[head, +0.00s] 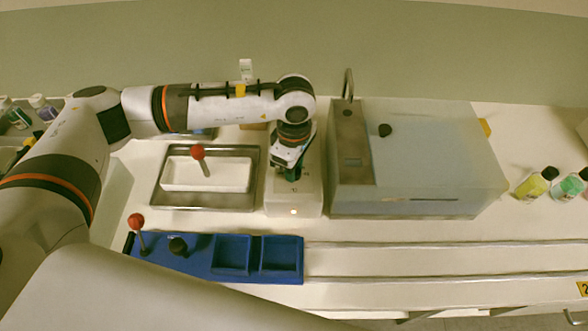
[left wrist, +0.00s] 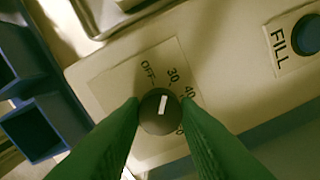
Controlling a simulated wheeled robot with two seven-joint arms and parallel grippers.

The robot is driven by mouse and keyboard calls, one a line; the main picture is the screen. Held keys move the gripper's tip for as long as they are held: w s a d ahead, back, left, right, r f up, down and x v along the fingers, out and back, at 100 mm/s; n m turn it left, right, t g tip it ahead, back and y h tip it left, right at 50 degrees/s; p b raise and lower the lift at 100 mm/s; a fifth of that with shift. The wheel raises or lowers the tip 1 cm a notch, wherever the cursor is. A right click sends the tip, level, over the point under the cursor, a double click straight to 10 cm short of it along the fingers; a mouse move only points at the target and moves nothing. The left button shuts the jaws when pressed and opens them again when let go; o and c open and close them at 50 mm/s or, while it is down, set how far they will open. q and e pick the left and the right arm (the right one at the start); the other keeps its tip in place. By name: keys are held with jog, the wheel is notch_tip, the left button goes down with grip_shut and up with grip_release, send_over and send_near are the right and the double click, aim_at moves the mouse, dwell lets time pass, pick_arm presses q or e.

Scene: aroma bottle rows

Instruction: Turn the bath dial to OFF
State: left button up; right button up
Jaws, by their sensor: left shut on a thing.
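The bath dial (left wrist: 160,111) is a round black knob with a white pointer mark. It sits on a pale panel with a scale reading OFF, 30, 40 and a further mark partly hidden. My right gripper is not in view.
A blue FILL button (left wrist: 306,34) is on the same panel. The bath tank (head: 425,160) stands right of the control box. A metal tray (head: 205,203) is on the left. A blue rack (head: 200,262) lies in front. Several bottles stand at the far right.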

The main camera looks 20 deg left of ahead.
pick_arm(q)
jog(key=n+b, duration=0.3)
jog(key=shift+f+n+b, duration=0.15)
jog(key=shift+n+b, duration=0.2)
jog(key=shift+n, duration=0.05)
jog(key=shift+n+b, duration=0.7)
jog(key=shift+n, duration=0.1)
jog(key=shift+r, duration=0.2)
jog(key=o, duration=1)
jog(key=shift+c, duration=0.2)
jog(key=shift+r, duration=0.1)
notch_tip(320, 180, up, 12)
jog(key=b, duration=0.1)
jog(key=shift+b, duration=0.35)
